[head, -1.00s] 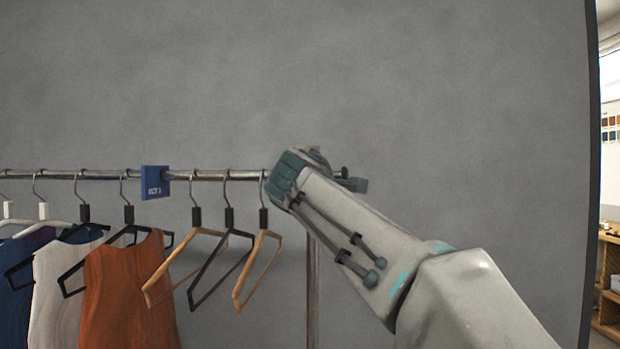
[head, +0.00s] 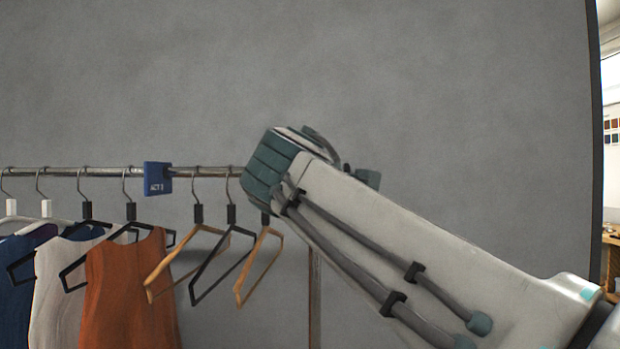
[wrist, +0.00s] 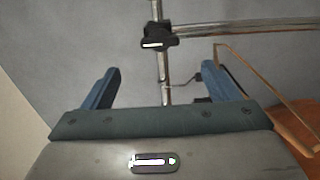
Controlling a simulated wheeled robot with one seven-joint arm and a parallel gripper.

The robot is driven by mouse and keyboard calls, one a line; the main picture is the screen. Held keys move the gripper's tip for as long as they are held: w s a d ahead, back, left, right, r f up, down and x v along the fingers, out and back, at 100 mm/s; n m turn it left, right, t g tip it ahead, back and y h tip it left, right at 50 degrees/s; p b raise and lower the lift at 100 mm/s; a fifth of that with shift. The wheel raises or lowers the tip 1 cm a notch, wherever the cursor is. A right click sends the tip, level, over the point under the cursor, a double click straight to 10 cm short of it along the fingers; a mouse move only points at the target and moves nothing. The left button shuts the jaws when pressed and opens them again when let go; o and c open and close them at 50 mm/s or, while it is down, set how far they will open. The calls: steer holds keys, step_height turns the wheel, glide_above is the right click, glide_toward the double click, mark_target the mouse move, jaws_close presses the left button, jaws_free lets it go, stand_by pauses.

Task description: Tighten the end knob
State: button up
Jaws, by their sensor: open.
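The end knob (wrist: 158,37) shows in the wrist view as a dark knob with a pale stripe, where the rail meets the upright post. In the head view my arm hides it. My gripper (wrist: 160,68) is open and empty, its two blue fingers spread wide. The knob appears between the fingers' lines and beyond their tips, not visibly touched. In the head view the gripper is mostly hidden behind my wrist.
The metal rail (head: 100,170) carries a blue sign (head: 158,178), empty hangers (head: 212,262) and clothes, including an orange garment (head: 128,295), left of my arm. The post (head: 314,300) stands below my wrist. A grey wall stands behind.

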steer(key=shift+s, duration=1.4)
